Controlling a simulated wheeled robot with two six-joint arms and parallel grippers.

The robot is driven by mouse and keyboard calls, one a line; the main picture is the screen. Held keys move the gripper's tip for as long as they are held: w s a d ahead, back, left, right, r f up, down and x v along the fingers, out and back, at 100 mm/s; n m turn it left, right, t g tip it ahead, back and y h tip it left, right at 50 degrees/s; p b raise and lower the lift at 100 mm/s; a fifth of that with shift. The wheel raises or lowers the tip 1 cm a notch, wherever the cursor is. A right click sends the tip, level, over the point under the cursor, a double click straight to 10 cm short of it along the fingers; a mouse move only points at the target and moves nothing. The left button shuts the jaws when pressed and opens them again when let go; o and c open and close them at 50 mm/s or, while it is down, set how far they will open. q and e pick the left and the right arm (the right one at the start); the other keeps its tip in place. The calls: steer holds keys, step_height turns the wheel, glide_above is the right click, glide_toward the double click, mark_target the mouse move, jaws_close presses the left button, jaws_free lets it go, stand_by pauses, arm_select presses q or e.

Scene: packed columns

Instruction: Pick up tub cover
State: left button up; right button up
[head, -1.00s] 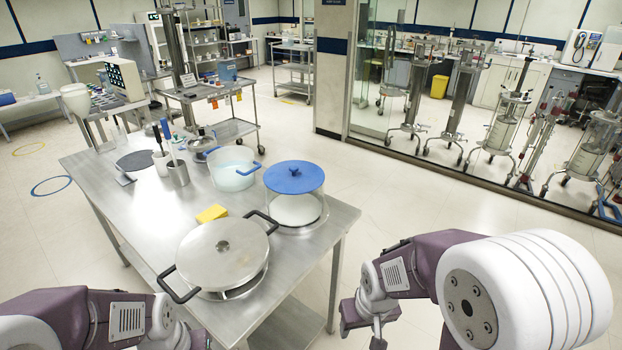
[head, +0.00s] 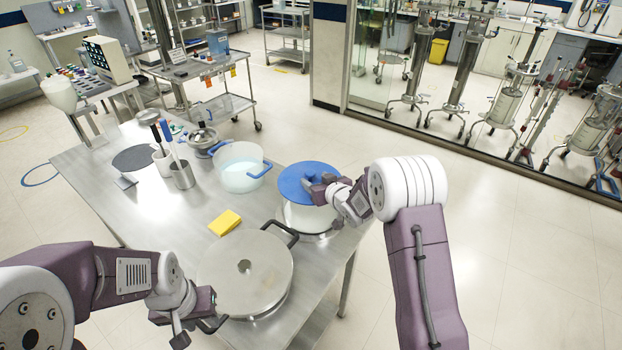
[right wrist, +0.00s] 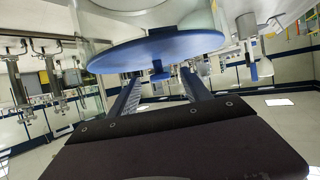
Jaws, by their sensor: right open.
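A gap shows on both sides of the knob. My left gripper (head: 188,322) is by the metal pot's near-left handle; its jaw opening is unclear.
A lidded metal pot (head: 240,262) with black handles stands in front of the tub. The table's right edge is close beside the tub.

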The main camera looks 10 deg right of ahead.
mark_target(313, 176)
steer(key=shift+w+p, duration=0.7)
steer(key=shift+p, duration=0.1)
steer(key=x, duration=0.3)
steer(key=shift+w+f, duration=0.15)
steer(key=shift+f, duration=0.05)
steer(key=shift+w+f, duration=0.2)
steer(key=shift+w, duration=0.1)
steer(key=shift+s+r, duration=0.1)
steer(key=shift+s, duration=0.1)
steer(key=shift+s+r, duration=0.1)
steer(key=c, duration=0.4)
jaws_close()
